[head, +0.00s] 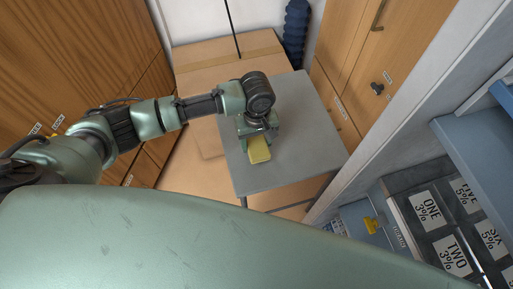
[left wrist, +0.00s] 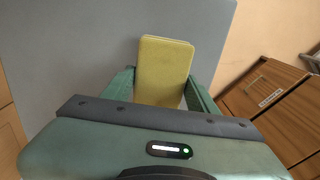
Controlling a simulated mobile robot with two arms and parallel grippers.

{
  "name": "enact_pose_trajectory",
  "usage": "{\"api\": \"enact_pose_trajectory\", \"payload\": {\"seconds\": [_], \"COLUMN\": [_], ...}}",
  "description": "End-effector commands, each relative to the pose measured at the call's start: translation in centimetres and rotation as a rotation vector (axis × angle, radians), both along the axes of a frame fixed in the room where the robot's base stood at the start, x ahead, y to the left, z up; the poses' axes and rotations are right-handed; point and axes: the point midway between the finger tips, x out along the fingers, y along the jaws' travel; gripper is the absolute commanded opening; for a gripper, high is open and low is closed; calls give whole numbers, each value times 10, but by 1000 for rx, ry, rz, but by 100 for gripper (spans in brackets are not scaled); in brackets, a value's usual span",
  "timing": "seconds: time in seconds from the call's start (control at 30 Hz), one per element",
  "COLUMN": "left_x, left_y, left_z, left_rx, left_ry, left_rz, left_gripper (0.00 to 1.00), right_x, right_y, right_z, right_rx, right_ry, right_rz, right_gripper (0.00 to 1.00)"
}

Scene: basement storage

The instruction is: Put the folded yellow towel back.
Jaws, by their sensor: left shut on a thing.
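The folded yellow towel (head: 259,150) is at my left gripper (head: 257,140), over the grey tabletop (head: 308,110). In the left wrist view the towel (left wrist: 165,62) sits between the two green fingers of my left gripper (left wrist: 160,88), which is shut on it. The grey top (left wrist: 65,50) shows behind the towel there. I cannot tell whether the towel touches the top. My right gripper is not in view.
Cardboard boxes (head: 205,70) stand behind the table. Wooden cabinets stand at the left (head: 85,50) and at the right (head: 345,45). At the lower right are shelves with labelled grey bins (head: 430,205). The right part of the tabletop is clear.

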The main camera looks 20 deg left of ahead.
Motion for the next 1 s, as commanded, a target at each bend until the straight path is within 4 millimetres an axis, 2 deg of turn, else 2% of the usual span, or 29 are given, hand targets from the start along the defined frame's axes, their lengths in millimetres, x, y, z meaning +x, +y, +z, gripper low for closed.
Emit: {"api": "enact_pose_trajectory", "payload": {"seconds": [0.1,0.33,0.6,0.63,0.7,1.0], "left_x": [0,-1,0,0,0,0], "left_y": [0,0,0,0,0,0], "left_z": [-10,-42,-46,-47,-46,-45], "left_rx": [0,2,1,0,0,1], "left_ry": [1,1,-1,0,0,-1], "left_rz": [1,1,0,0,0,0], "left_gripper": [26,26,26,67,80,80], "right_x": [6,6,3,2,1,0], "right_y": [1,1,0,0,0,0], "right_z": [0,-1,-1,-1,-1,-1], "right_rx": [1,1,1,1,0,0], "right_ry": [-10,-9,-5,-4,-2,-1], "right_rz": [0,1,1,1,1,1], "right_gripper": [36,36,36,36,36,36]}}
